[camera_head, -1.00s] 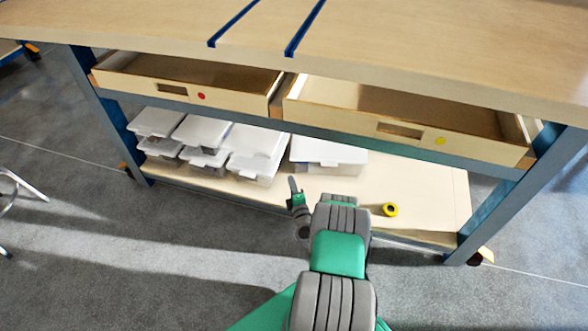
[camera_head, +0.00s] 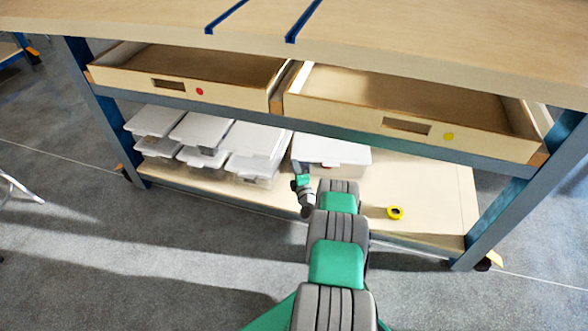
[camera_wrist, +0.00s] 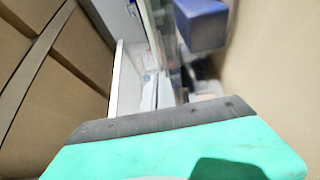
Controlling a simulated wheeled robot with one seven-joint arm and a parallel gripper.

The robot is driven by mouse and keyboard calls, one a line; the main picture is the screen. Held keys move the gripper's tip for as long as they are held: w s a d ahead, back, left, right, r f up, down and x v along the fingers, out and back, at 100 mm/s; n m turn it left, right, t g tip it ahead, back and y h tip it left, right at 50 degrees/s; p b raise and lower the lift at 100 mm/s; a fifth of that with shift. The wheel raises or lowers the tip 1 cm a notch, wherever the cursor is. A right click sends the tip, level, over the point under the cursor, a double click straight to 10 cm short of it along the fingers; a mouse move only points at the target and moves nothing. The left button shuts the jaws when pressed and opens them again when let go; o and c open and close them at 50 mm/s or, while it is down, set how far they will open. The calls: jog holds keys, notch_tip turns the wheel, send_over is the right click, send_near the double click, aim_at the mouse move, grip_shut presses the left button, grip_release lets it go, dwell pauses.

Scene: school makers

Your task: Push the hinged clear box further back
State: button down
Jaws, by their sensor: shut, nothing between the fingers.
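The clear box with a pale lid (camera_head: 332,152) sits on the lower shelf, right of the other boxes, near the shelf's middle. My gripper (camera_head: 297,167) is shut and empty at the box's front left corner. In the head view it overlaps that corner, and I cannot tell whether it touches. The wrist view shows the green and dark gripper body along the bottom, with the fingertips not clearly visible. A pale panel and clear surfaces lie beyond it there, too close and blurred to identify surely.
Several similar lidded boxes (camera_head: 200,132) stand close on the left. Two open drawers (camera_head: 185,85) (camera_head: 410,125) hang above, under the worktop (camera_head: 420,35).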

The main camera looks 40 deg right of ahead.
aim_at(305, 160)
jog(key=d+b, duration=0.1)
jog(key=w+d+b, duration=0.1)
jog(key=d, duration=0.1)
jog(key=d+b, duration=0.1)
jog(key=d, duration=0.1)
jog(key=shift+w+d+f+b, duration=0.25)
jog(key=shift+w+b, duration=0.05)
jog(key=shift+w, duration=0.1)
jog(key=shift+w+d+r, duration=0.15)
jog(key=shift+d+r, duration=0.1)
jog(key=shift+d, duration=0.05)
jog(key=shift+a, duration=0.1)
